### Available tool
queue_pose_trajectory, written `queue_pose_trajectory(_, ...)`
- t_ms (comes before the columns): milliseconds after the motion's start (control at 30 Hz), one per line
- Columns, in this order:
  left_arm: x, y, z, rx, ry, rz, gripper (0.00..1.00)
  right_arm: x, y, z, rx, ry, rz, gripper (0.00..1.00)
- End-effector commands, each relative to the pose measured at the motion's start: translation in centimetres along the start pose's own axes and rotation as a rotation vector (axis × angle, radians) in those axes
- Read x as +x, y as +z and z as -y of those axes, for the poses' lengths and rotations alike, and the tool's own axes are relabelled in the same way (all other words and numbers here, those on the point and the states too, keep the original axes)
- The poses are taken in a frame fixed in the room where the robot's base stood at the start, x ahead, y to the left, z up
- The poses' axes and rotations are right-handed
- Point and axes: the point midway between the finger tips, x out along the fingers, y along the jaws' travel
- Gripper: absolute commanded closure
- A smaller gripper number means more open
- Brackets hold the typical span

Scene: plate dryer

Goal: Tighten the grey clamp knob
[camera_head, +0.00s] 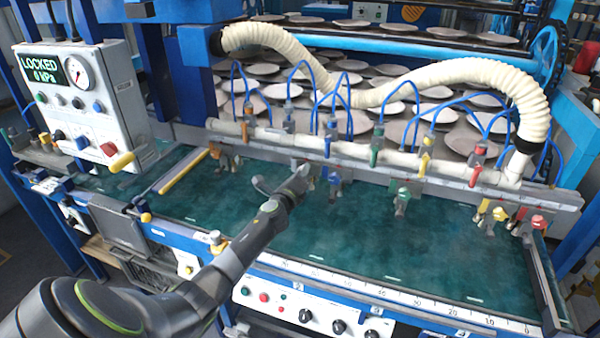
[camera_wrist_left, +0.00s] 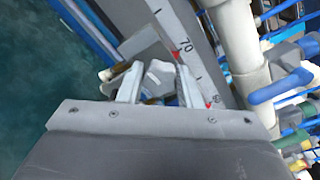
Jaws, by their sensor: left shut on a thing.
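My left gripper (camera_head: 303,172) reaches over the green bed to the clamp row along the long rail, left of the middle. In the left wrist view its two fingers (camera_wrist_left: 158,88) are shut on a light grey knob (camera_wrist_left: 159,73), which sits between them beside the ruler rail (camera_wrist_left: 185,35). In the head view the gripper hides most or all of this knob. My right gripper is in neither view.
A blue clamp (camera_head: 334,180), a green clamp (camera_head: 402,198) and yellow and red clamps (camera_head: 498,213) stand along the rail. The white manifold pipe (camera_head: 345,148) with coloured valves and blue hoses runs behind. The control box (camera_head: 80,95) reads LOCKED, 0 kPa. The green bed (camera_head: 350,235) is mostly clear.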

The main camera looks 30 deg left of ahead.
Motion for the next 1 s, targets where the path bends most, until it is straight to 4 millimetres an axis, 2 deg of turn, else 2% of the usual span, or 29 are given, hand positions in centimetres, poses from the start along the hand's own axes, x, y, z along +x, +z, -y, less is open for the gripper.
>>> queue_pose_trajectory(300, -0.03, -0.06, -0.09, 0.107, 0.003, -0.001, 0.91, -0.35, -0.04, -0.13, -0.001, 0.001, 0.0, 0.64)
queue_pose_trajectory(800, -0.04, -0.09, -0.15, 0.126, 0.003, -0.001, 0.91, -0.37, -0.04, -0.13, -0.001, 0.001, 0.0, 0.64)
queue_pose_trajectory(833, -0.04, -0.09, -0.16, 0.126, 0.003, -0.001, 0.67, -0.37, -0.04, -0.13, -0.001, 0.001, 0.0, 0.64)
queue_pose_trajectory(1000, -0.03, -0.07, -0.11, 0.125, 0.002, -0.001, 0.47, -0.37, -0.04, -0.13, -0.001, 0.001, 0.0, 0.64)
